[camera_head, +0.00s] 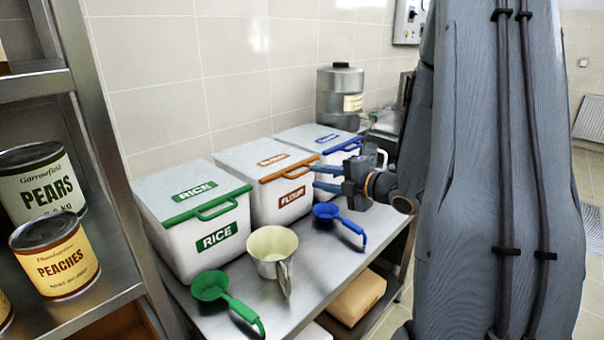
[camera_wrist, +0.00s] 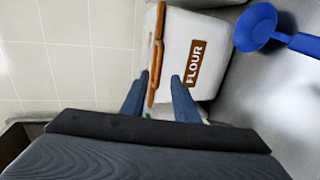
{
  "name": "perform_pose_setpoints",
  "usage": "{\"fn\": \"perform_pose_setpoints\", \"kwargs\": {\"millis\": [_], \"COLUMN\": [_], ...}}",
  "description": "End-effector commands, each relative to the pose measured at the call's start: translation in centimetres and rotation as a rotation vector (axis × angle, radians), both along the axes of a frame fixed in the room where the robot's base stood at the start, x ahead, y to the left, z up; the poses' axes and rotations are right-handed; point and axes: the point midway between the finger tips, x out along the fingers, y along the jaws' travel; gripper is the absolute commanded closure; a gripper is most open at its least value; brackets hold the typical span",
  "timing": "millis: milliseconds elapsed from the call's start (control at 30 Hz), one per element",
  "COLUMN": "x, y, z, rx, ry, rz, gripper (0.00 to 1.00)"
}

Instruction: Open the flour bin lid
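The flour bin (camera_head: 270,205) is a white box in the middle of the row of bins, with a brown FLOUR label. Its lid (camera_head: 252,154) is pale with an orange-brown front edge and handle (camera_head: 288,172), and lies shut. My gripper (camera_head: 314,177) is at the right end of the handle, its two blue fingers open and pointing left. In the wrist view the gripper (camera_wrist: 160,82) has its fingers on either side of the orange-brown handle (camera_wrist: 153,70), with gaps visible. I cannot tell whether either finger touches it. The FLOUR label (camera_wrist: 195,64) shows beside the right finger.
The green-trimmed rice bin (camera_head: 195,220) stands left, a blue-trimmed bin (camera_head: 318,136) right. A tiled wall is behind. Cans stand on the left shelf.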

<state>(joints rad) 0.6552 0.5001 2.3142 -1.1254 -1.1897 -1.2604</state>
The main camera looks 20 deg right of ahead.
Motion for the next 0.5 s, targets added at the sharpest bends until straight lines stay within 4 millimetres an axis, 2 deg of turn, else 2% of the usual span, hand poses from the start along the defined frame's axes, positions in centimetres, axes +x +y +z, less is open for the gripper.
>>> {"fn": "perform_pose_setpoints", "kwargs": {"millis": [167, 500], "x": [1.1, 5.6], "y": [0.6, 2.5], "z": [0.0, -1.1], "rx": [-0.007, -0.006], "ry": [-0.02, -0.018], "rz": [0.017, 0.015], "gripper": [0.72, 0.72]}}
